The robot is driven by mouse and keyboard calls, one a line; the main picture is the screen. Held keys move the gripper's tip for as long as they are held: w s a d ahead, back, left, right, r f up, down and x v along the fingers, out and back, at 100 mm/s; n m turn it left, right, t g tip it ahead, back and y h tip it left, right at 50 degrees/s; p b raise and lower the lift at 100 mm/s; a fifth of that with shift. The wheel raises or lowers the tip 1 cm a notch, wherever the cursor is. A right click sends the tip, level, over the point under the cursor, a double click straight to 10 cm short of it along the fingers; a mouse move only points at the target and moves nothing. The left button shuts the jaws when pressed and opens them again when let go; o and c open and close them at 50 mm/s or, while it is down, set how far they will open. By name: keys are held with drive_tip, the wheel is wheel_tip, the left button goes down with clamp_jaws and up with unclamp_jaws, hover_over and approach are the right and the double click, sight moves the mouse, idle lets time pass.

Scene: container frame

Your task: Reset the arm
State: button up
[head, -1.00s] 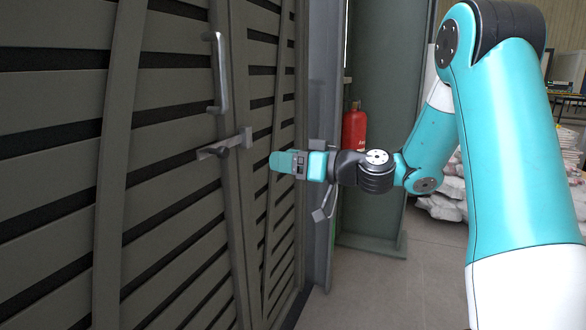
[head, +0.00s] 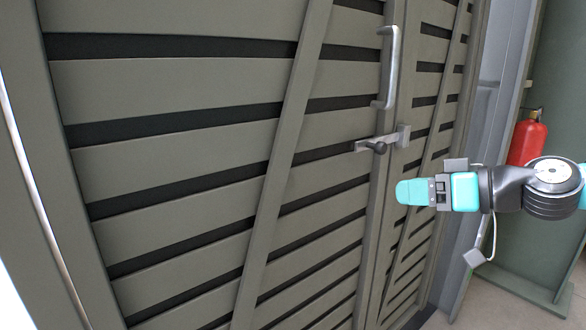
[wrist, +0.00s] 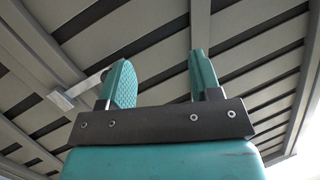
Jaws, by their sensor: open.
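My gripper (head: 412,192) is teal with a dark wrist and reaches in from the right in the head view. It is in front of the slatted grey door, a little below and right of the latch (head: 378,146). In the wrist view its two teal fingers (wrist: 160,80) stand apart with nothing between them, so it is open and empty. No contact with the door shows. Most of my arm is outside the head view's right edge.
The slatted door (head: 190,165) fills the left and middle, with a vertical metal handle (head: 391,65) above the latch. Some bare floor (head: 500,303) shows at lower right.

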drive_tip(key=s+a+f+n+g+h, duration=0.1)
drive_tip(key=s+a+f+g+h, duration=0.15)
drive_tip(key=s+a+g, duration=0.5)
drive_tip(key=s+f+m+g+h, duration=0.1)
drive_tip(key=s+f+h, duration=0.15)
drive_tip(key=s, duration=0.55)
drive_tip(key=s+f+g+h, duration=0.1)
drive_tip(key=s+h, duration=0.2)
drive_tip(key=s, duration=0.5)
wheel_tip(320, 180, up, 13)
drive_tip(key=p, duration=1.2)
drive_tip(key=shift+w+d+y, duration=0.15)
drive_tip(key=shift+w+y, duration=0.15)
